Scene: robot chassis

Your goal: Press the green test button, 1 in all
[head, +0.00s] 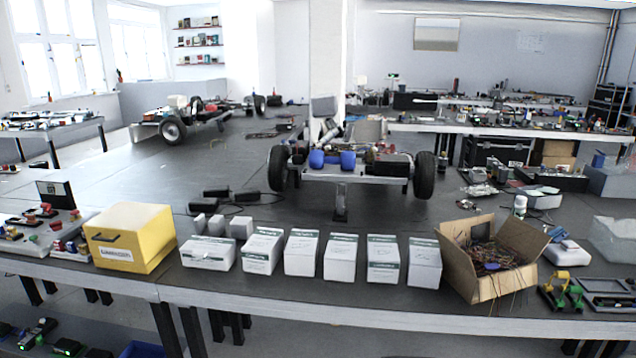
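I cannot make out a button that is clearly the green test button. A light-coloured control unit (68,220) with red knobs and small coloured parts stands at the left end of the near bench; its details are too small to tell which part is a button. A green and yellow object (562,291) lies at the right end of that bench, and I cannot tell what it is. My gripper is not in view.
A yellow case (130,238), several white boxes (303,253) and an open cardboard box (472,277) of wires line the near bench (330,306). Behind them is a wheeled chassis (385,172). Another chassis (190,117) is farther left. Dark surface is clear left of centre.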

